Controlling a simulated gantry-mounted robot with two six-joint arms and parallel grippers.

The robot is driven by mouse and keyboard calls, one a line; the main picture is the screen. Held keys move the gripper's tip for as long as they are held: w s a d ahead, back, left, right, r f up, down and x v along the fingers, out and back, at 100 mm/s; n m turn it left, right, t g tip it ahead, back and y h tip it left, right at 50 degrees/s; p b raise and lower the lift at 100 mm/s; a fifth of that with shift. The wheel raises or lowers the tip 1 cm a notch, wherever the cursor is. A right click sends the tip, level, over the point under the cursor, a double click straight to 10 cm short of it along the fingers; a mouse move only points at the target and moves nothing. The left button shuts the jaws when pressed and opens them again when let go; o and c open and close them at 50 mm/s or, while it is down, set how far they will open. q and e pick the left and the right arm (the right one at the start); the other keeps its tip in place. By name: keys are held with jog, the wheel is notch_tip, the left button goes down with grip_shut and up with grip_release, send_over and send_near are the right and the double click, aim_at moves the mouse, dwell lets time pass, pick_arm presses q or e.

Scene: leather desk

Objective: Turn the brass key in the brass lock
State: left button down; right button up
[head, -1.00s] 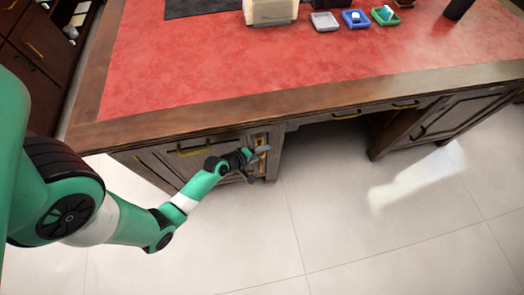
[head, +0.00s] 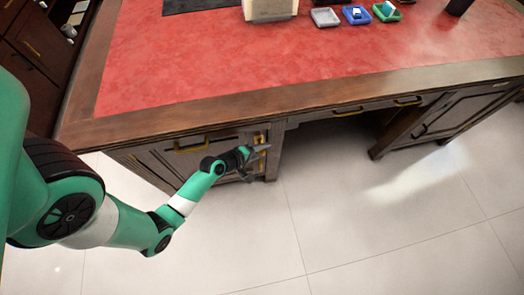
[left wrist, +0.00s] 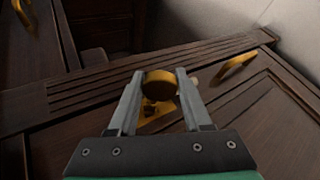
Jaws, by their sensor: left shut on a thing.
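The brass key shows in the left wrist view as a round brass head (left wrist: 160,82) between the fingertips. My left gripper (left wrist: 160,80) is shut on this head, one finger on each side. Behind it is the brass lock (left wrist: 154,113) on the dark wooden front of the desk; the key's shaft and its seat in the lock are mostly hidden. In the head view my left gripper (head: 259,163) is at the desk's left pedestal, with a bit of the brass lock plate (head: 260,138) showing above it. My right gripper is not in view.
A brass drawer handle (head: 205,143) is left of the gripper on the pedestal, and a brass handle (left wrist: 237,68) shows in the wrist view. The desk top (head: 280,60) overhangs above my arm. Open knee space and clear floor (head: 330,220) lie to the right.

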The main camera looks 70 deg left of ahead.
pick_arm(q)
jog(key=shift+f+t+b, duration=0.15)
jog(key=shift+t+b, duration=0.45)
jog(key=shift+b, duration=0.55)
jog(key=shift+n+t, duration=0.3)
jog(key=shift+t, duration=0.1)
jog(key=shift+w+n+t, duration=0.1)
jog(key=shift+n+t, duration=0.3)
jog(key=shift+t, duration=0.7)
jog(key=shift+r+t, duration=0.2)
jog(key=shift+t, duration=0.2)
jog(key=shift+w+r+n+t+y, duration=0.1)
jog(key=shift+n+t+y, duration=0.3)
jog(key=shift+t, duration=0.4)
jog(key=shift+c, duration=1.3)
grip_release()
jog(key=shift+a, duration=0.15)
